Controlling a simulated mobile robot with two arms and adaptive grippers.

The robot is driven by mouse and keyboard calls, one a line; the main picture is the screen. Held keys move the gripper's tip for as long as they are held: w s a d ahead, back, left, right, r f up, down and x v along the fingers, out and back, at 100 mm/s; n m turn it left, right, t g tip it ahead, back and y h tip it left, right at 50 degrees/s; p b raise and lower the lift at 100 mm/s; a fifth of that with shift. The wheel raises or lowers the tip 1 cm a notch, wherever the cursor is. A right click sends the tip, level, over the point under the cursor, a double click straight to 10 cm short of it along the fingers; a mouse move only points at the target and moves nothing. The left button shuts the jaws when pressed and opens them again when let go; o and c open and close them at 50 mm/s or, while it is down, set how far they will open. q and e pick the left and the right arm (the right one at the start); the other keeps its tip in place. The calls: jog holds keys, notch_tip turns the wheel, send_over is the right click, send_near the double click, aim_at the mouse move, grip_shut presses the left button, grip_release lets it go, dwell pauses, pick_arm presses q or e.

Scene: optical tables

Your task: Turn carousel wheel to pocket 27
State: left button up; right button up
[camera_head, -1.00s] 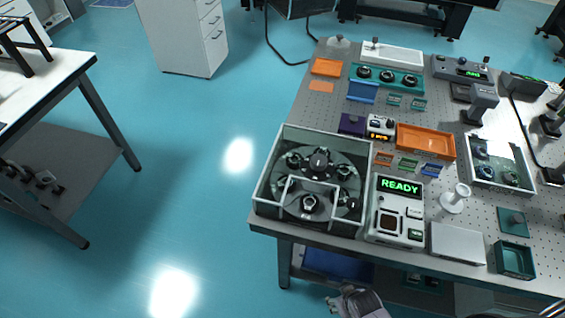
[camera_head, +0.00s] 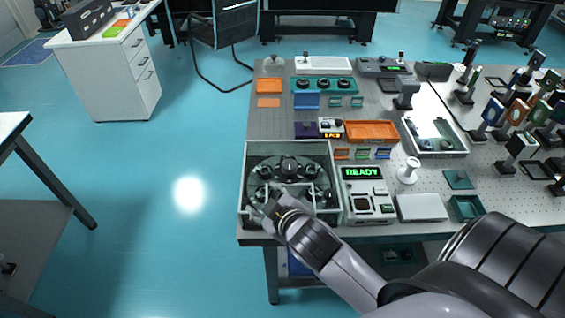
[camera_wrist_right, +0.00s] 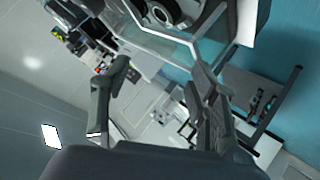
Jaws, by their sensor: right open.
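The carousel (camera_head: 262,168) is a dark wheel with several round pockets, inside a clear-walled square case (camera_head: 244,178) at the table's front left corner. My right gripper (camera_head: 262,210) is at the front of the case, and its hand covers part of the front wall and the front pockets. In the right wrist view the open fingers (camera_wrist_right: 160,88) are apart with nothing between them. The case's clear wall (camera_wrist_right: 160,42) and a round pocket (camera_wrist_right: 160,12) show just beyond them. I cannot read any pocket number. My left gripper is not in view.
A control unit with a green READY display (camera_head: 362,172) stands right of the case. A grey box (camera_head: 422,207), a white spool-shaped stand (camera_head: 408,172) and an orange tray (camera_head: 371,131) are nearby. Floor is clear left of the table.

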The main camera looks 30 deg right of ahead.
jog(key=w+a+r+n+t+y, duration=0.3)
jog(key=w+r+n+t, duration=0.15)
jog(key=r, duration=0.45)
jog(key=w+a+r+n+t+y, duration=0.2)
jog(key=w+a+r+n+t, duration=0.15)
jog(key=w+r+n, duration=0.4)
jog(key=s+a+r+n+g+y, duration=0.2)
jog(key=a+r+n+g+y, duration=0.35)
jog(key=n+y, duration=0.4)
jog(key=s+a+r+n+g+y, duration=0.35)
jog(key=a+n+y, duration=0.3)
jog(key=n, duration=0.55)
jog(key=n+g+h, duration=1.1)
jog(key=n+h, duration=0.4)
jog(key=h, duration=0.5)
send_near(289, 164)
notch_tip(289, 164, down, 9)
jog(key=p, duration=0.4)
jog(key=shift+s, duration=0.1)
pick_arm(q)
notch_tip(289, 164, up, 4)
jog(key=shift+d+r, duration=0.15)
